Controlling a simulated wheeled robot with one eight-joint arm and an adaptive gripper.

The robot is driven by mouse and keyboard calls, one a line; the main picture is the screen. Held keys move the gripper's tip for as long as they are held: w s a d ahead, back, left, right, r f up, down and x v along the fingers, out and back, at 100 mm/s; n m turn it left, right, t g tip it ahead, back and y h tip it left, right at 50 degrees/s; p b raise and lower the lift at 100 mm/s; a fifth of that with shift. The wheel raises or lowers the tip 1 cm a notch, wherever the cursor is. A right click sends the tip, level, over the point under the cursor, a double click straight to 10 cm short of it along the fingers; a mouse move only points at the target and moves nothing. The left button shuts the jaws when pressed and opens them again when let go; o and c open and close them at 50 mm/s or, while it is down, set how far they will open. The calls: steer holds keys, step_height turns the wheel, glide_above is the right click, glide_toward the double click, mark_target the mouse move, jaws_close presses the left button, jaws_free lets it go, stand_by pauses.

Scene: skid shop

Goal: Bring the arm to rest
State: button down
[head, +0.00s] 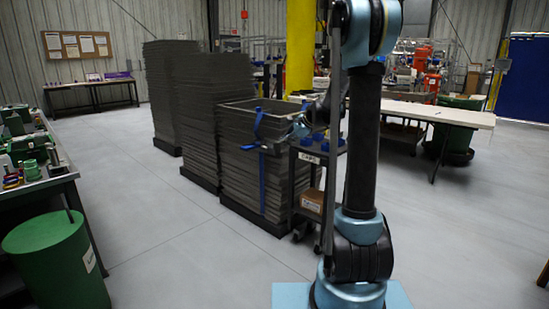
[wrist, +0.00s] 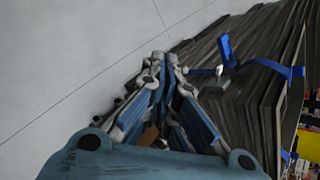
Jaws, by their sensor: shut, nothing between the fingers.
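My arm rises through the right of centre in the head view and bends down at its upper end. My gripper (wrist: 165,60) is shut and empty in the wrist view, its fingertips together. In the head view my gripper (head: 280,142) is small and dark, in front of the strapped stack of grey trays (head: 248,180). A blue strap (wrist: 262,64) crosses the stack just right of the fingertips in the wrist view. I cannot tell whether the fingertips touch the strap or stack.
Taller grey stacks (head: 186,115) stand behind the strapped one. A cart (head: 311,157) with a cardboard box stands right beside it. A green bin (head: 55,262) and a workbench (head: 38,185) are at left. A long table (head: 440,114) is at right. The floor (head: 160,245) in front is clear.

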steer(key=s+d+r+n+g+h, duration=0.1)
steer(key=s+d+n+h, duration=0.2)
steer(key=s, duration=1)
steer(key=s+d+f+n+h, duration=0.1)
steer(key=s+d+f+n, duration=0.2)
steer(key=s, duration=0.9)
steer(key=s+d+f+n+g+h, duration=0.1)
steer(key=s+d+f+n, duration=0.3)
steer(key=s, duration=0.8)
steer(key=s+d+f+n+g+h, duration=0.1)
steer(key=s+f+n, duration=0.4)
steer(key=s, duration=0.6)
steer(key=d+n+h, duration=0.1)
steer(key=d, duration=0.1)
steer(key=shift+s+d+f, duration=0.25)
steer(key=shift+s+d, duration=0.15)
steer(key=shift+w+f, duration=0.2)
steer(key=shift+w, duration=0.2)
